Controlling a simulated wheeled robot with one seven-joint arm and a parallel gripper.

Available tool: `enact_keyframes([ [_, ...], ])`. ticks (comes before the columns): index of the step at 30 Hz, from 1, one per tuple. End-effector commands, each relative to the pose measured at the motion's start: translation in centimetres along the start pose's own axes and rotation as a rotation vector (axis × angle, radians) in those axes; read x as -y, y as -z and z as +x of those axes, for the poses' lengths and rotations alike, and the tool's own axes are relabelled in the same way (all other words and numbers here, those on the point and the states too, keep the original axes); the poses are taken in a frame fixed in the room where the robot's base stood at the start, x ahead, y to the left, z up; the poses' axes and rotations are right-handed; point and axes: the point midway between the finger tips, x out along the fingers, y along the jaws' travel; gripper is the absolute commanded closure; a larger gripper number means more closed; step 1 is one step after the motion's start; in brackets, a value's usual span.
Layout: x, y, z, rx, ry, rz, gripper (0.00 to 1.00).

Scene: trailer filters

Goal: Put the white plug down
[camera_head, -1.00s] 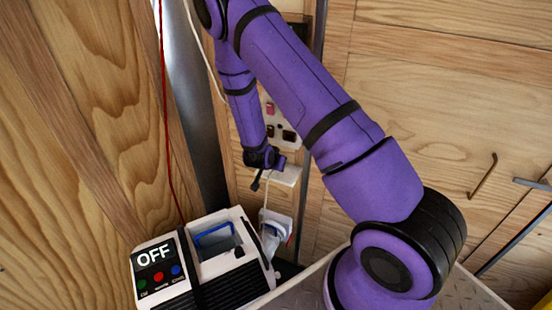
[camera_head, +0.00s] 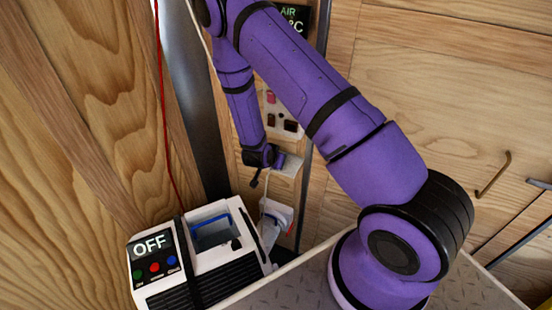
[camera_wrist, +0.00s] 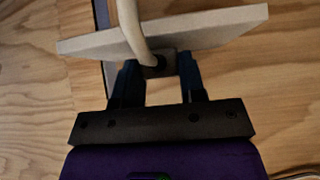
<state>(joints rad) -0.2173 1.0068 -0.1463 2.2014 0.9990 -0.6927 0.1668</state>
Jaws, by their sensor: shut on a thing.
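My gripper (camera_wrist: 159,75) shows its two dark fingers in the wrist view, closed on a small block with a pale cable, which I take to be the white plug (camera_wrist: 158,66). The plug looks grey in the shade. A pale shelf-like slab (camera_wrist: 205,28) lies just beyond the fingertips; I cannot tell whether the plug touches it. In the head view my gripper (camera_head: 266,160) is at the wall beside this white slab (camera_head: 289,166). The plug itself is too small to make out there. A thin white cord hangs below the gripper.
A white and black machine (camera_head: 195,255) with an "OFF" display stands below left. A wall panel (camera_head: 283,115) with switches and sockets is above the gripper. A white fitting (camera_head: 279,212) sits below it. A red cable (camera_head: 163,100) hangs at the left.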

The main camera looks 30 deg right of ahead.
Motion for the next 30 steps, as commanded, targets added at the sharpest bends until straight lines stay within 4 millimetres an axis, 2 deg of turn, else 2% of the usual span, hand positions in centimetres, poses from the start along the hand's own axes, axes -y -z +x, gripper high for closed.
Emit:
enact_keyframes([
  [9, 0.00, -0.43, 0.43, 0.001, 0.000, -0.001, 1.00],
  [10, -0.01, -0.45, 0.43, 0.001, 0.000, -0.001, 0.58],
  [12, -0.04, -0.49, 0.44, 0.002, -0.001, -0.001, 0.42],
  [13, -0.07, -0.51, 0.45, 0.003, -0.001, -0.002, 0.37],
  [30, -0.62, -0.76, 0.55, 0.010, -0.013, -0.003, 0.37],
])
